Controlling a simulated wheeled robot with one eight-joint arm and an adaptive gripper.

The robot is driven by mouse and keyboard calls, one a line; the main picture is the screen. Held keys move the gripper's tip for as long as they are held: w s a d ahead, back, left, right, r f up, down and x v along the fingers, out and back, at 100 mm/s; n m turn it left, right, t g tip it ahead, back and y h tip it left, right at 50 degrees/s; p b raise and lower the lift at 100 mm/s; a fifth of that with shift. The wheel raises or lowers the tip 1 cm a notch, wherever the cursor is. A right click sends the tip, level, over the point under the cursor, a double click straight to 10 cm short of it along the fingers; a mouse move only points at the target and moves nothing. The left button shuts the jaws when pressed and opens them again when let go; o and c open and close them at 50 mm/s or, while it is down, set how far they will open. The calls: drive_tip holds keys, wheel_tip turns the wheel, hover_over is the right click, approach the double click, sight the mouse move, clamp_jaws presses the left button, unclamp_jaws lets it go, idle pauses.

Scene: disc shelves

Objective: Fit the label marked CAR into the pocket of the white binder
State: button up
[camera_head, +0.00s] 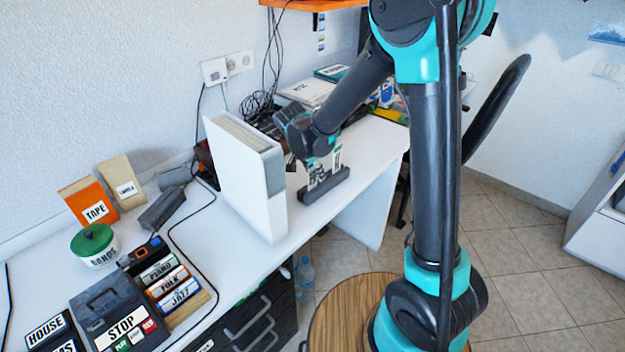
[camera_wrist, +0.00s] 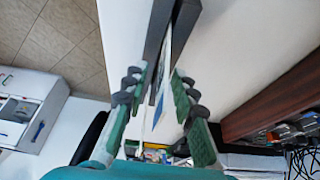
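The white binder (camera_head: 235,175) stands upright on the white desk, with a greyish panel (camera_head: 274,172) on its narrow side that looks like the pocket. A dark grey holder (camera_head: 326,188) right of it has upright label cards (camera_head: 316,172) in it; I cannot read CAR on any of them. My gripper (camera_head: 318,160) is over the holder, partly hidden by my arm. In the wrist view, the gripper (camera_wrist: 158,74) is open, its green-padded fingers on either side of a thin card (camera_wrist: 161,82) seen nearly edge-on, with gaps showing. The holder (camera_wrist: 183,35) lies past the fingertips.
Left of the binder are a TAPE box (camera_head: 93,203), a green-lidded jar (camera_head: 95,247), a STOP-marked dark box (camera_head: 115,315) and several labelled cassettes (camera_head: 165,280). Cables run along the wall. Bare desk (camera_head: 370,150) lies right of the holder, near the edge.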

drive_tip(key=shift+f, duration=0.2)
clamp_jaws()
drive_tip(key=shift+r, duration=0.15)
